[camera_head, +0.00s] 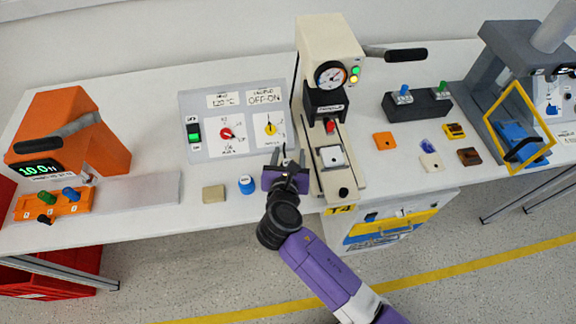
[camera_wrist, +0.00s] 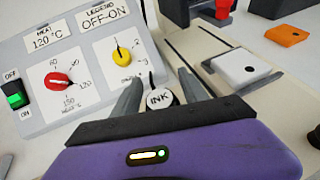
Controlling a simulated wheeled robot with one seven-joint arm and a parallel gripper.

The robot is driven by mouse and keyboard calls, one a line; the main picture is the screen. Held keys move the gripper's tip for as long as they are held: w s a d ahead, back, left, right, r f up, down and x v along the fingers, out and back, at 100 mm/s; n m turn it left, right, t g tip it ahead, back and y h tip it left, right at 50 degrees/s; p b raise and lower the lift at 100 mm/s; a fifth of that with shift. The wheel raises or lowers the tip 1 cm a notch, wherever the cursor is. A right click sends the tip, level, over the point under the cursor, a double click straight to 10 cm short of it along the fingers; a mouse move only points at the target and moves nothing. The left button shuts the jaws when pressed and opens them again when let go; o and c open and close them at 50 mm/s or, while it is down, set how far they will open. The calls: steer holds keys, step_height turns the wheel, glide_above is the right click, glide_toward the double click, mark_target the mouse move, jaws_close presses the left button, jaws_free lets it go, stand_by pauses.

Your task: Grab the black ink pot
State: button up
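The ink pot (camera_wrist: 160,98) shows in the wrist view as a pale round top marked "INK", with a little dark edge beside it. My gripper (camera_wrist: 160,80) points down at it, with one finger to the left of the pot and the other to its right. The fingers stand apart, with narrow gaps to the pot, so it looks unheld. In the head view my gripper (camera_head: 286,160) is over the table between the control panel and the press; the pot is mostly hidden there by the gripper.
The control panel (camera_head: 205,105) with red and yellow knobs is left of my gripper. The cream press (camera_head: 345,180) stands close on the right. A blue pot (camera_head: 246,185) and a tan block (camera_head: 213,194) sit to the left near the table's front edge.

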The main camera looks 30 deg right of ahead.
jaws_close()
